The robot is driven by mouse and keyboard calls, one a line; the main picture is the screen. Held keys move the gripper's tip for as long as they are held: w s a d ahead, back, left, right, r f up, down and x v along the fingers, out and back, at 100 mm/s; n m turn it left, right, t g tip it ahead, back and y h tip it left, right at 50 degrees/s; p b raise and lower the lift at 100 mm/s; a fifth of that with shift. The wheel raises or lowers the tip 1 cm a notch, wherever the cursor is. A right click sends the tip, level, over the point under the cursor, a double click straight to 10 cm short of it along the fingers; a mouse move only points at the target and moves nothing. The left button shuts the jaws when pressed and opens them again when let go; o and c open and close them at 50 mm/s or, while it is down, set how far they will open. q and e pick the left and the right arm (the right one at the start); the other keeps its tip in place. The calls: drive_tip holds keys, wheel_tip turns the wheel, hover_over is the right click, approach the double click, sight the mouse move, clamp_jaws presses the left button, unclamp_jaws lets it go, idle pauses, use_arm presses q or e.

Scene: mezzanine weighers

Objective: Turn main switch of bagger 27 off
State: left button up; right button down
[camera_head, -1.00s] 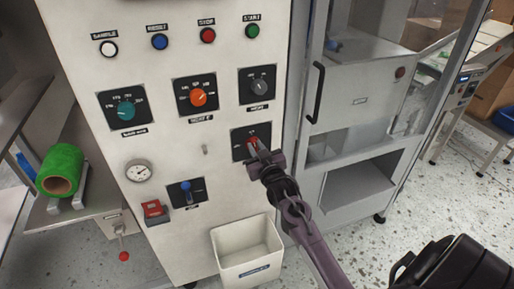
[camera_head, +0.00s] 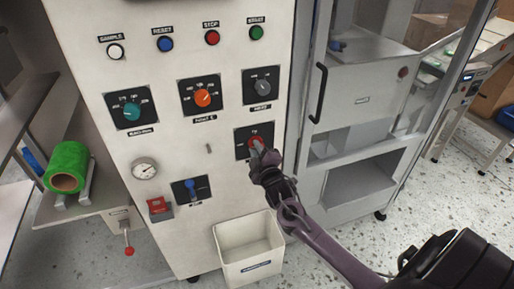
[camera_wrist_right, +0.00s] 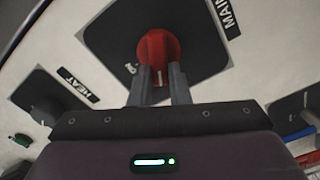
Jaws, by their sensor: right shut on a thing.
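The main switch is a red rotary knob (camera_head: 256,142) on a black square plate (camera_head: 241,134), low on the right side of the white panel. It also shows in the right wrist view as a red knob (camera_wrist_right: 158,48) on its black plate (camera_wrist_right: 205,62), beside a label reading MAIN. My right gripper (camera_head: 258,147) is at the knob, and its two fingers (camera_wrist_right: 160,85) are closed on the knob's lower part. The fingers hide part of the knob and its plate in the head view. My left gripper is out of view.
Above are a grey HEAT knob (camera_head: 263,86), an orange knob (camera_head: 203,98) and a teal knob (camera_head: 132,111). A blue-handled switch (camera_head: 190,187) and red box (camera_head: 158,206) sit lower left. A white bin (camera_head: 249,247) stands below; a glazed cabinet (camera_head: 361,100) is to the right.

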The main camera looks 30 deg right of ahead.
drive_tip(key=n, duration=0.3)
drive_tip(key=n+p, duration=0.1)
drive_tip(key=n, duration=0.1)
drive_tip(key=shift+a+f+n, duration=0.1)
drive_tip(key=shift+f+n, duration=0.2)
drive_tip(key=shift+f, duration=0.05)
idle(0.3)
drive_tip(key=c, duration=1.4)
unclamp_jaws()
drive_tip(key=shift+o, duration=0.2)
drive_tip(key=b+v, duration=0.1)
drive_tip(key=v, duration=0.6)
drive_tip(key=shift+s, duration=0.35)
drive_tip(key=shift+a, duration=0.1)
